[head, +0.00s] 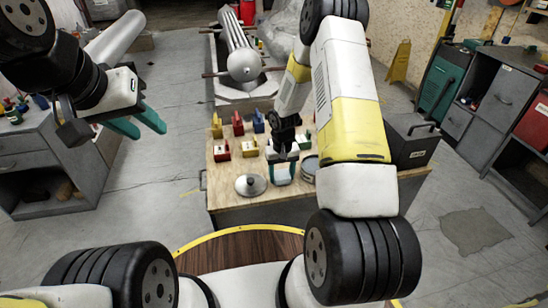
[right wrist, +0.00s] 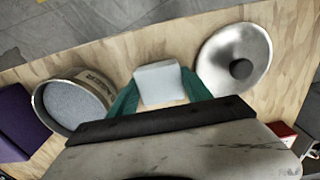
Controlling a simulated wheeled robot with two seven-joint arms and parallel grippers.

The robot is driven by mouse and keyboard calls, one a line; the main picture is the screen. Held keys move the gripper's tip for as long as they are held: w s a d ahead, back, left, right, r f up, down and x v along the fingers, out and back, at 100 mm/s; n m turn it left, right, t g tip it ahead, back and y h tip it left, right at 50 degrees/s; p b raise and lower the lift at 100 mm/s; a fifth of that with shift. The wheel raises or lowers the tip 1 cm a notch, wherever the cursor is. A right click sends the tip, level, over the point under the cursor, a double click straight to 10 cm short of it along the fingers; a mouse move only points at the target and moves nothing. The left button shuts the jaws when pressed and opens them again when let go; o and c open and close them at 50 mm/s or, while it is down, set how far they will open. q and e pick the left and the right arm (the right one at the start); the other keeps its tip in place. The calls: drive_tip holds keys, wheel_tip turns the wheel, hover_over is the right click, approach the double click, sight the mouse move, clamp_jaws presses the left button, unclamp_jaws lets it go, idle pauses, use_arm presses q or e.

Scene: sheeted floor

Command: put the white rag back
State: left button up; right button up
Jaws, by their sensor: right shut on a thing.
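The white rag (right wrist: 160,83) looks like a small folded pale block in the right wrist view. My right gripper (right wrist: 158,92) is shut on it, with a green finger on each side. In the head view my right gripper (head: 283,172) is over the front part of the wooden tabletop (head: 228,205), between a metal lid (head: 251,185) and a round tin (head: 309,169). I cannot tell whether the rag touches the tabletop. My left gripper (head: 138,124) is open and empty in the air at the left, away from the table.
The lid with a dark knob (right wrist: 241,69) and the open tin of grey stuff (right wrist: 75,104) flank the rag. Several coloured holders, one a red one (head: 237,124), stand towards the back. A dark toolbox (head: 408,143) is at the table's right.

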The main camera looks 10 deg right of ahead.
drive_tip(key=shift+f, duration=0.25)
drive_tip(key=o, duration=0.9)
drive_tip(key=shift+r, duration=0.1)
wheel_tip(320, 180, up, 12)
wheel_tip(320, 180, up, 12)
drive_tip(key=t, duration=0.2)
hover_over(282, 175)
drive_tip(key=s, duration=0.3)
drive_tip(key=s+a+r+t+y, duration=0.2)
drive_tip(key=s+r+t, duration=0.2)
drive_tip(key=s+r, duration=1.3)
drive_tip(key=s, duration=0.4)
drive_tip(key=shift+r, duration=0.4)
